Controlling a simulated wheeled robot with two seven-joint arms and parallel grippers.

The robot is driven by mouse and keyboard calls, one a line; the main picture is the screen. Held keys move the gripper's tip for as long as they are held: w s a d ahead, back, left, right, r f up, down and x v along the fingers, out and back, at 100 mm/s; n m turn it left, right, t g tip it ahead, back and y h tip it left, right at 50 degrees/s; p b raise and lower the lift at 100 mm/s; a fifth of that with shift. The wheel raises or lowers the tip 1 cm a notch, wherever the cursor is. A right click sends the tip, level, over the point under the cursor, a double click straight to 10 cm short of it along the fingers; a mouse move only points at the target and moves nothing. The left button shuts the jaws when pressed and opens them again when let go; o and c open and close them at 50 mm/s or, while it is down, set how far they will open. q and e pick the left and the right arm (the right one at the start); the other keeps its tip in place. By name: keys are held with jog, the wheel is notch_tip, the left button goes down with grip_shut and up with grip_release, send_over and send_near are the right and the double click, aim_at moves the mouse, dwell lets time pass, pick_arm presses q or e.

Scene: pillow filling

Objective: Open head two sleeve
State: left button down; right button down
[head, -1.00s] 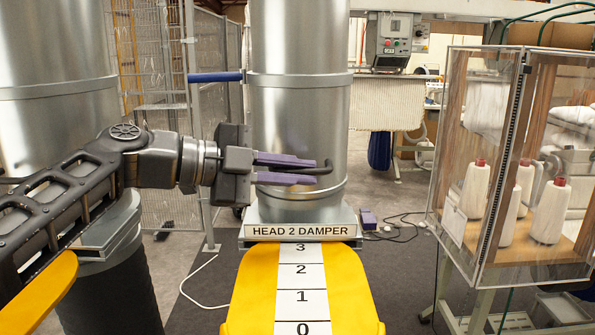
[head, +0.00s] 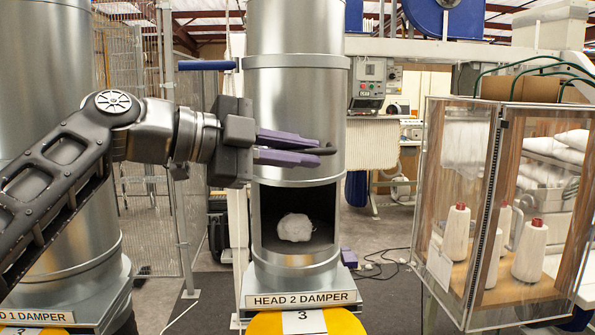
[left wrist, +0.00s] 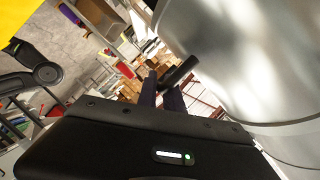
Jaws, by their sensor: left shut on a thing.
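The head two duct (head: 297,100) is a shiny metal cylinder above the sign HEAD 2 DAMPER (head: 300,299). Its sleeve (head: 325,172) is raised, and a dark opening (head: 268,225) shows below its lower edge. A white lump of fill (head: 295,227) lies inside the opening. My left gripper (head: 312,151) has its purple fingers shut on the sleeve's dark handle (head: 328,150), in front of the duct and above the opening. The handle also shows between the fingers in the left wrist view (left wrist: 180,73). My right gripper is not in view.
The head one duct (head: 45,110) stands at the left behind my left arm. A clear case (head: 460,150) with thread cones stands at the right. A yellow piece with a number strip (head: 265,322) lies below the sign. Cables lie on the floor right of the duct.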

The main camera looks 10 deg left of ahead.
pick_arm(q)
jog(key=shift+r, duration=0.6)
jog(key=c, duration=1.5)
grip_release()
jog(key=shift+f, duration=0.2)
jog(key=shift+s+a, duration=0.25)
jog(key=shift+a, duration=0.15)
jog(key=b+v, duration=0.1)
jog(key=v, duration=0.6)
jog(key=shift+b, duration=0.35)
